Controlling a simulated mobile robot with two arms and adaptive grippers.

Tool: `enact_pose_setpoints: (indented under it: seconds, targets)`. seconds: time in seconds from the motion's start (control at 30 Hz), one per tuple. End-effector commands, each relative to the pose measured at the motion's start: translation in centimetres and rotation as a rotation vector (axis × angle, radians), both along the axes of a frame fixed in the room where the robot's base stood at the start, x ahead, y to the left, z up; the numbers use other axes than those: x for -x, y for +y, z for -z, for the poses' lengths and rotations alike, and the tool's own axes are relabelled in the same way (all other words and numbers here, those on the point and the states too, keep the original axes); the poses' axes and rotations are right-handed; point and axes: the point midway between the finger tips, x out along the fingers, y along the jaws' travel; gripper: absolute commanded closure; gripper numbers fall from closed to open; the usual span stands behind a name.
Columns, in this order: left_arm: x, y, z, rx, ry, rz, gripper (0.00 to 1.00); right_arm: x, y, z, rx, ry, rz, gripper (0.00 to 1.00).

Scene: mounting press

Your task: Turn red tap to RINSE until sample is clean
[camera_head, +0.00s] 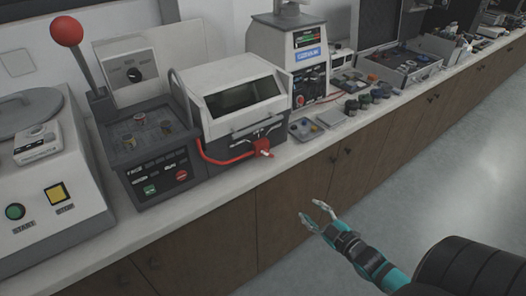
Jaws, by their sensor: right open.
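A red tap (263,147) sits at the lower front right of a white and grey box-shaped machine (235,92) with a dark window. A red hose (215,158) runs from the machine's left side toward the tap. Any RINSE marking is too small to read. No sample can be made out; the inside behind the window is dark. My right gripper (317,213) is open and empty, in front of the cabinets, below and to the right of the tap and apart from it. My left gripper is not in view.
A control unit (157,170) with a red-ball lever (67,31) stands left of the machine. A machine with START and STOP buttons (40,190) is at far left. A tall device (290,50), small jars (365,101) and a tray (305,129) stand right. The floor (455,165) is clear.

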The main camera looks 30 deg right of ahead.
Motion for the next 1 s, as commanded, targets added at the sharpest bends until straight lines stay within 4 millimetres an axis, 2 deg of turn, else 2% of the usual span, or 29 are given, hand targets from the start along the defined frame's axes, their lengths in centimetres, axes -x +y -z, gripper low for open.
enact_pose_setpoints:
  seconds: [0.03, 0.1, 0.23, 0.37, 0.47, 0.63, 1.0]
  targets:
    - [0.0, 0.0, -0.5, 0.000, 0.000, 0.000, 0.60, -0.5, 0.4, -3.6, 0.027, -0.062, -0.031, 0.60]
    - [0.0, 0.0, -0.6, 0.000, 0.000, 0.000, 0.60, -1.0, 1.0, -6.8, 0.053, -0.126, -0.062, 0.60]
    - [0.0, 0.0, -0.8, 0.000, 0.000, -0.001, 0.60, -1.5, 1.6, -9.5, 0.077, -0.181, -0.087, 0.60]
    - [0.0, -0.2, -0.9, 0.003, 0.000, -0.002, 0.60, -2.6, 1.7, -9.8, 0.079, -0.190, -0.090, 0.60]
    - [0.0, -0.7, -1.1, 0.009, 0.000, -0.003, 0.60, -4.2, 1.8, -10.0, 0.079, -0.193, -0.089, 0.60]
    - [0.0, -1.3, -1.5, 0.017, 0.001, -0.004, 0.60, -7.9, 2.1, -10.0, 0.079, -0.191, -0.088, 0.60]
    - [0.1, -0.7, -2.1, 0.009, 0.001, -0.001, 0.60, -15.5, 2.7, -9.8, 0.077, -0.189, -0.087, 0.60]
